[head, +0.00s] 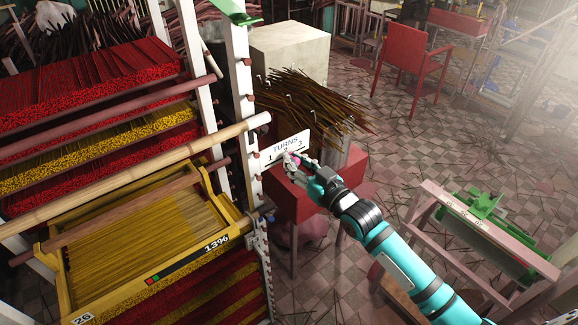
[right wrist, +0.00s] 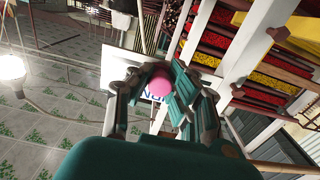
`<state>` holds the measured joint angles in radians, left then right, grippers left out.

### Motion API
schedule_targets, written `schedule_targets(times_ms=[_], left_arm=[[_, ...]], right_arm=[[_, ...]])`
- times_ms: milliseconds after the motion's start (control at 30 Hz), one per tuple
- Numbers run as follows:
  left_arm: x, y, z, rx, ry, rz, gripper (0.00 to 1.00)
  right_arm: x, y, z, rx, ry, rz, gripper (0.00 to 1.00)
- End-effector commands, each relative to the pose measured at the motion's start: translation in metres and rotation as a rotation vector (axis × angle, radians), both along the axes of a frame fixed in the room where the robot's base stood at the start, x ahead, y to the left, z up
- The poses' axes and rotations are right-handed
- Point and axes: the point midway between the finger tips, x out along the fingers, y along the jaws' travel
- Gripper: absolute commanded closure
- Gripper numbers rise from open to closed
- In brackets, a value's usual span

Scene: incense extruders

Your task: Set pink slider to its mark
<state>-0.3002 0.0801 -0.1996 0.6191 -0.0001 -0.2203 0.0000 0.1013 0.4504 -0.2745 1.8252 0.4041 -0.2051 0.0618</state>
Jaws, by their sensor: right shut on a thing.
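The pink slider knob (right wrist: 158,87) is a round pink ball between the fingers of my right gripper (right wrist: 156,92) in the right wrist view. In the head view my right gripper (head: 294,160) is shut on the pink slider (head: 291,154), just below the 2 on a white board (head: 292,138) reading TURNS 1 2 3. My fingers cover part of the knob and the board's lower edge, so its exact position against the marks is hard to tell. The board stands over a red table (head: 290,200). My left gripper is not in view.
A rack (head: 238,80) with red and yellow incense sticks stands at left, close to the board. A bundle of brown sticks (head: 310,100) lies behind the board. A green device on a stand (head: 484,206) is at right.

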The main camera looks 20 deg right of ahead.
Motion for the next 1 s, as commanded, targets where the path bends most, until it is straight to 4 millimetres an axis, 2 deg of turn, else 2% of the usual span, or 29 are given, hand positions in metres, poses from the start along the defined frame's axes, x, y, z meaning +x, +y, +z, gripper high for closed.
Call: schedule_targets(times_ms=[200,233,433,600,767,867,1000], left_arm=[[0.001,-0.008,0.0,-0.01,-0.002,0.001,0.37],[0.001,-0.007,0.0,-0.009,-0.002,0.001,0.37],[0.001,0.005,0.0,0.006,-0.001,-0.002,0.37],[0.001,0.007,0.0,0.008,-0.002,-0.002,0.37],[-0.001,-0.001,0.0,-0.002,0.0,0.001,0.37],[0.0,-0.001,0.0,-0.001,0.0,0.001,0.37],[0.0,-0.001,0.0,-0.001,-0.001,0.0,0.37]], right_arm=[[-0.001,0.001,-0.002,0.003,0.005,0.001,1.0],[-0.001,0.001,-0.002,0.003,0.005,0.001,0.8],[-0.001,0.001,-0.002,0.002,0.005,0.001,0.55],[-0.001,0.001,-0.002,0.003,0.004,0.001,0.55],[-0.005,-0.001,-0.002,0.002,0.005,0.001,0.55],[-0.016,-0.005,-0.003,0.002,0.007,0.0,0.55],[-0.043,-0.015,-0.004,0.0,0.009,0.001,0.55]])
